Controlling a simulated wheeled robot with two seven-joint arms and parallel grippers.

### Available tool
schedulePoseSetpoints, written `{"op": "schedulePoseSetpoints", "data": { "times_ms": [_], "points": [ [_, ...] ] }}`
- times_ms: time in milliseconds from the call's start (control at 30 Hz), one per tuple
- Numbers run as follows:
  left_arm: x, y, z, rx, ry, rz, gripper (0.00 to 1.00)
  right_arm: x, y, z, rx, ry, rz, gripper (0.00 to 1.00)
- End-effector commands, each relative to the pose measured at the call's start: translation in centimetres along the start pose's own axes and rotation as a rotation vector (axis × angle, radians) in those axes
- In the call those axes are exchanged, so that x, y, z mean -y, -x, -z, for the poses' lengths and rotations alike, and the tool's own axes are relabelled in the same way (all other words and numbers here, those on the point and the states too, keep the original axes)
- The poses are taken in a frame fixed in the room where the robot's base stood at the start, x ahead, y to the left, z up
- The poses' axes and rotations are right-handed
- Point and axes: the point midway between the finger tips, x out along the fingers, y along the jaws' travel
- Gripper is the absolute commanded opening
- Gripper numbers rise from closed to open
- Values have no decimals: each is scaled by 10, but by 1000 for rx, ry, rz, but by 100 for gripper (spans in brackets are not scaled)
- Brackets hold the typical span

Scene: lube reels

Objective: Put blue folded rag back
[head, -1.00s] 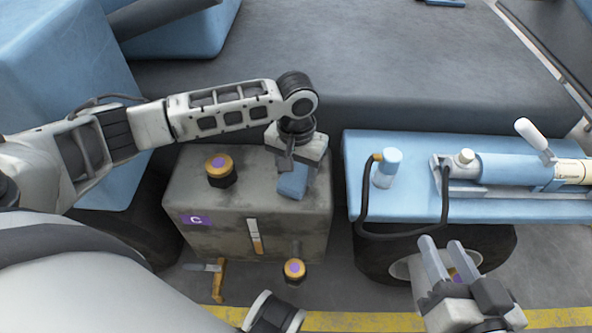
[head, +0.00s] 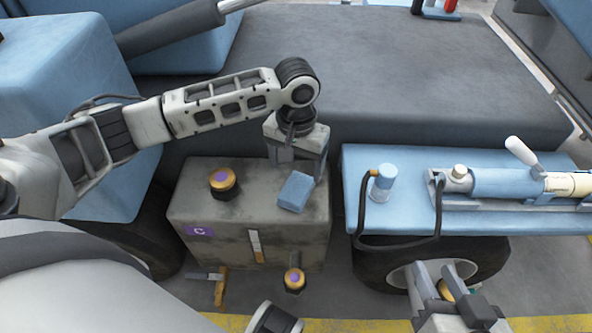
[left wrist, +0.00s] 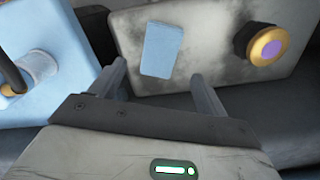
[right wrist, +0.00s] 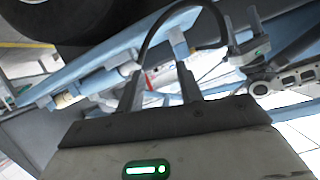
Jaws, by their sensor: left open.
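The blue folded rag (head: 295,192) lies flat on top of the grey tank (head: 200,208), near its right edge. My left gripper (head: 297,170) is open just behind and above the rag, with nothing between its fingers. In the left wrist view the rag (left wrist: 162,50) lies beyond the open fingertips (left wrist: 158,75), apart from them. My right gripper (head: 436,270) is low in front, near the wheel. In the right wrist view its fingers (right wrist: 160,75) stand apart and empty.
A yellow-ringed cap (head: 224,180) sits on the tank's top left, and another (head: 294,280) is low in front. A blue bench (head: 410,228) to the right carries a white-and-blue canister (head: 385,180), a black hose (head: 395,246) and a blue cylinder (head: 505,183).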

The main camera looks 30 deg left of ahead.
Motion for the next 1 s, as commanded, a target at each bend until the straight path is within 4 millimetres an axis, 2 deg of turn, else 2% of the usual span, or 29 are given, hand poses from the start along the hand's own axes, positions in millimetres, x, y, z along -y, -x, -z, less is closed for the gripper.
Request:
{"op": "schedulePoseSetpoints", "data": {
  "times_ms": [33,100,300,867,1000],
  "points": [
    [0,17,0,-1,0,0,76,-3,-1,3,24,-3,-12,36],
    [0,30,0,-1,0,0,76,-5,-2,-1,50,-6,-20,36],
    [0,52,0,1,1,0,76,-9,-3,-10,105,-12,-33,36],
    [0,56,0,1,1,0,76,-10,-4,-13,118,-13,-35,36],
    [0,64,0,0,1,0,76,-10,-1,-5,110,-13,-40,36]
  ]
}}
